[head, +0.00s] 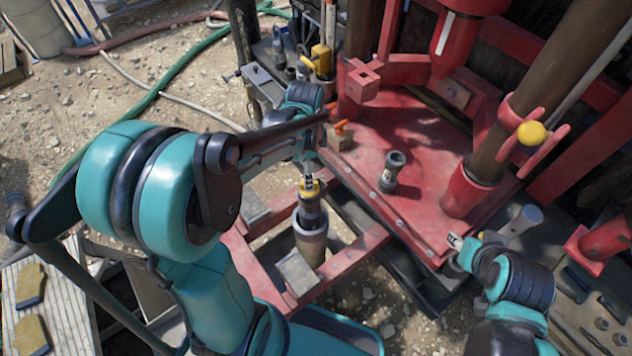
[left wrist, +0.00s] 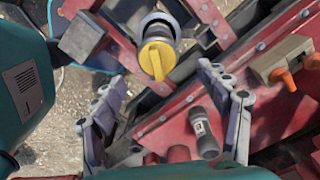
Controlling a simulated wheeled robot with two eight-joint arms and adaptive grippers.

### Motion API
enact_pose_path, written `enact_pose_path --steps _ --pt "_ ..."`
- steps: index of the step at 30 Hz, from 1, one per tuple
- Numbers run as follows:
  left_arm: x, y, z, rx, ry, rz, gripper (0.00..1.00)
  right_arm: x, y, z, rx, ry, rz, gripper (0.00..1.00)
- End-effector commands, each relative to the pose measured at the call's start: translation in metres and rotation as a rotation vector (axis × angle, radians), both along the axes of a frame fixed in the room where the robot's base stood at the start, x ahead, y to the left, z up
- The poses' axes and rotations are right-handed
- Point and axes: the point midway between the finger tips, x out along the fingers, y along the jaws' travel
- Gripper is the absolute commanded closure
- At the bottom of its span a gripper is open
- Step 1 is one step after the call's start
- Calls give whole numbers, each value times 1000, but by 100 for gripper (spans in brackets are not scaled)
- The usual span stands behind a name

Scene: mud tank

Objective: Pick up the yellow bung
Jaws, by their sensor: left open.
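In the head view my left gripper (head: 307,164) is just above the bung and partly hidden by my arm; contact cannot be told. My right gripper (head: 455,243) is small by the deck's front corner, its jaws unclear.
A dark labelled cylinder (head: 392,171) stands on the red deck (head: 425,205). A block with an orange handle (head: 340,137) is at the deck's left edge. Red frame rails (head: 345,262) surround the pipe. A yellow ball (head: 531,133) is on the red clamp at right.

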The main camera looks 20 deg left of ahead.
Motion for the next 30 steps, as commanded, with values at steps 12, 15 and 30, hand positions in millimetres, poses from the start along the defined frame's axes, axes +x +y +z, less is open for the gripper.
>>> enact_pose_path --steps 12,15,30 --pt "2 -7 -58 1 -2 3 25 0 0 -21 0 0 0 60" --pt "1 -7 -63 1 -2 3 25 0 0 -21 0 0 0 60" --pt "1 -7 -62 1 -2 3 76 0 0 -20 0 0 0 60"
